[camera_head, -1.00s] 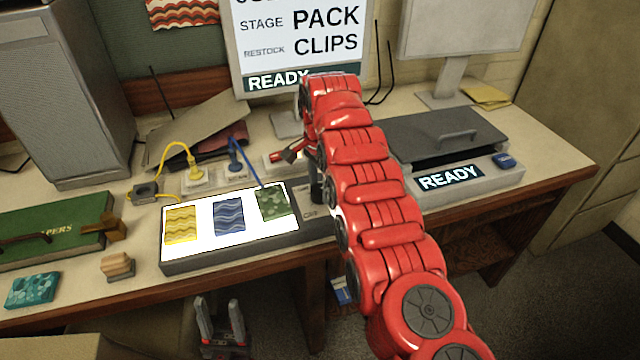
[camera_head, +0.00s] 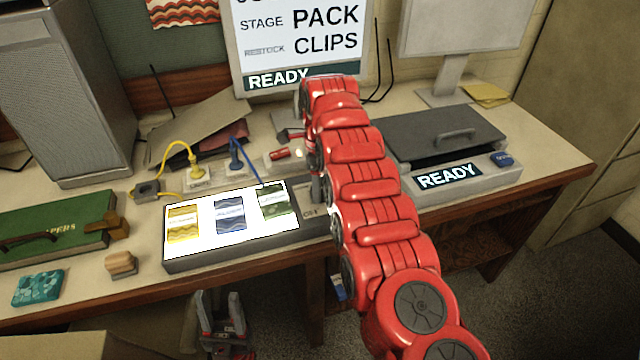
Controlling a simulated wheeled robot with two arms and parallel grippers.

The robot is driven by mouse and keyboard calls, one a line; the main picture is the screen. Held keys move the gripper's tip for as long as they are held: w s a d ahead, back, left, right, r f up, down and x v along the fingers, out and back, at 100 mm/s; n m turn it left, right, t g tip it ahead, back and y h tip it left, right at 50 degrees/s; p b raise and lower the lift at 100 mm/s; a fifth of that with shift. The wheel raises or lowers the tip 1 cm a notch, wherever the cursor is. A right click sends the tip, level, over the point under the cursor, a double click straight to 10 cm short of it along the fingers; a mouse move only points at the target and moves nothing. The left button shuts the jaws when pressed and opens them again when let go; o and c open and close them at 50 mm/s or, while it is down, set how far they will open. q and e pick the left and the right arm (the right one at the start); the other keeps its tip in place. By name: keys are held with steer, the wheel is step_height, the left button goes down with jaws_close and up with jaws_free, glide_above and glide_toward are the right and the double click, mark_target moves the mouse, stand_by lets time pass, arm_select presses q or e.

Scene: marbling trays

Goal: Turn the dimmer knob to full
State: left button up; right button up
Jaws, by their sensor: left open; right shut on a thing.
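The light panel (camera_head: 178,258) lies on the desk with a brightly lit white face. Three patterned samples, yellow (camera_head: 183,222), blue (camera_head: 230,214) and green (camera_head: 272,202), look pale on it. A small label (camera_head: 310,212) shows at the panel's right end; the dimmer knob itself is hidden there behind my red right arm. My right gripper (camera_head: 317,190) points down beside this label, mostly covered by the arm, and is shut on what seems to be the knob. My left gripper (camera_head: 221,318) is open and empty, low in front of the desk.
Yellow (camera_head: 196,174) and blue (camera_head: 235,160) plugs with cords stand behind the panel, near a red object (camera_head: 280,155). A wooden block (camera_head: 121,263) and teal piece (camera_head: 37,287) lie in front.

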steer(key=shift+m, duration=0.6)
steer(key=o, duration=1.4)
steer(key=shift+r, duration=0.15)
steer(key=shift+w+r, duration=0.1)
steer(key=shift+r, duration=0.2)
step_height(320, 180, up, 6)
steer(key=p, duration=0.3)
steer(key=shift+d+r, duration=0.1)
steer(key=shift+r, duration=0.1)
step_height(320, 180, up, 10)
steer(key=p, duration=1)
steer(key=shift+r+p, duration=0.1)
steer(key=shift+p, duration=0.2)
